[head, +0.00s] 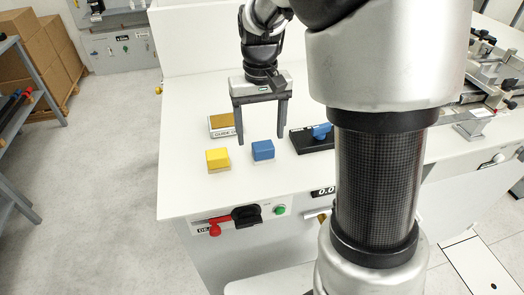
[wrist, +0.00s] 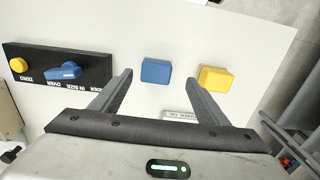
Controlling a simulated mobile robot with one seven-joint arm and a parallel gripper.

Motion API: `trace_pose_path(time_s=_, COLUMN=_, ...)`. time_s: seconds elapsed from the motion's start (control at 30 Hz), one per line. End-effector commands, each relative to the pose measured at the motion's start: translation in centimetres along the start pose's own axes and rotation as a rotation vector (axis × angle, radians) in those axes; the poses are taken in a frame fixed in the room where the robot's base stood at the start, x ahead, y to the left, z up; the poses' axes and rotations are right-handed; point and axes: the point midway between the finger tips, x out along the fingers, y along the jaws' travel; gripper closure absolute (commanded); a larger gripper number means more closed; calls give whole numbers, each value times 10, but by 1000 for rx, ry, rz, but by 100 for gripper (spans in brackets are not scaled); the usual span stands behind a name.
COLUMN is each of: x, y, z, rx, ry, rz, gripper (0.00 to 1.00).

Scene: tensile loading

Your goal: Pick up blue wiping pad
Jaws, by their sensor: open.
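The blue wiping pad (head: 263,150) is a small blue block with a pale underside, lying on the white bench top. It also shows in the wrist view (wrist: 156,71), just beyond the gap between my fingers. My gripper (head: 264,140) is open and empty, with its fingers pointing down. In the head view its fingertips appear above and behind the pad, apart from it. In the wrist view the fingers (wrist: 158,82) lie to either side of the pad's line, not touching it.
A yellow block (head: 218,160) sits left of the pad. A black control panel (head: 312,140) with a blue knob stands to the right. A labelled tray (head: 222,126) lies behind.

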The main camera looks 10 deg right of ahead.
Motion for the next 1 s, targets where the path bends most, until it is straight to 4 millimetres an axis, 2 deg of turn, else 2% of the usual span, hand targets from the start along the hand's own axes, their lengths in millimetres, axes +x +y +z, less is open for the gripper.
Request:
trace_pose_path(time_s=0.17, x=12, y=1, z=0, rx=1, ry=-2, rz=0, gripper=31)
trace_pose_path(time_s=0.5, x=56, y=7, z=-1, rx=1, ry=-2, rz=0, gripper=31)
trace_pose_path(time_s=0.77, x=59, y=7, z=-2, rx=1, ry=0, rz=0, gripper=31)
trace_pose_path(time_s=0.8, x=59, y=7, z=-2, rx=1, ry=0, rz=0, gripper=33)
trace_pose_path(time_s=0.87, x=59, y=7, z=-2, rx=1, ry=0, rz=0, gripper=43)
trace_pose_path(time_s=1.0, x=59, y=7, z=-2, rx=1, ry=0, rz=0, gripper=67)
